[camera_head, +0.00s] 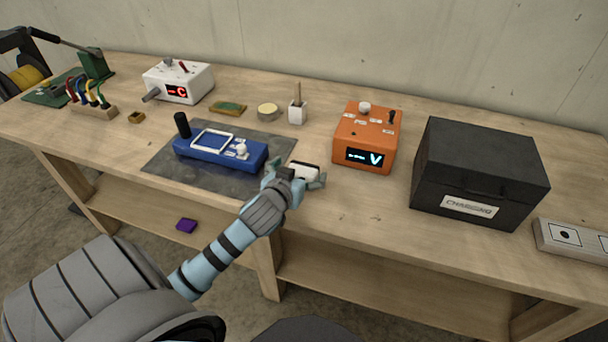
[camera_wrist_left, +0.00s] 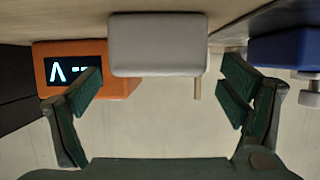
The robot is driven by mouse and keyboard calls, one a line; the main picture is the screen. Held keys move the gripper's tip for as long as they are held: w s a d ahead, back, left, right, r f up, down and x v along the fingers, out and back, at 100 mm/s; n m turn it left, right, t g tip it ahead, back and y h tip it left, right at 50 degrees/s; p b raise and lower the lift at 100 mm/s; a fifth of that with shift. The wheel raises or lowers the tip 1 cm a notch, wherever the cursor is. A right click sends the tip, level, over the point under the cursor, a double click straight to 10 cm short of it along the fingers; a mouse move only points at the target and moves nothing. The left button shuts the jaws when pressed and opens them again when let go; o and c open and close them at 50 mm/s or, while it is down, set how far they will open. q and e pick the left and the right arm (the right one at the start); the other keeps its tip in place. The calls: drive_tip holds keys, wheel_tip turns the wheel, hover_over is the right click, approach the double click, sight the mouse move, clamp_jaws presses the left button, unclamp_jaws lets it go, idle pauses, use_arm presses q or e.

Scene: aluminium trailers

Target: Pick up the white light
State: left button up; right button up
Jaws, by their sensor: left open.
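The white light (camera_head: 304,168) is a small white block near the table's front edge, between the blue device and the orange device. In the left wrist view the white light (camera_wrist_left: 157,45) shows its pale face at the top centre, between the spread fingers. My left gripper (camera_head: 295,180) is open just in front of it and hides part of it. In the left wrist view the left gripper (camera_wrist_left: 162,90) has a finger to either side of the block, with gaps. I cannot tell how far the fingers reach along its sides. My right gripper is not in view.
The blue device (camera_head: 218,152) on a dark mat (camera_head: 165,168) stands left of the light. The orange device (camera_head: 366,140) stands to its right, then a black box (camera_head: 478,172). A white holder (camera_head: 298,114) with a stick is behind. Bare wood lies at the front right.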

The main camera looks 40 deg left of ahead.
sight(302, 170)
use_arm(q)
drive_tip(key=x, duration=0.3)
drive_tip(key=shift+w, duration=0.15)
drive_tip(key=c, duration=1.3)
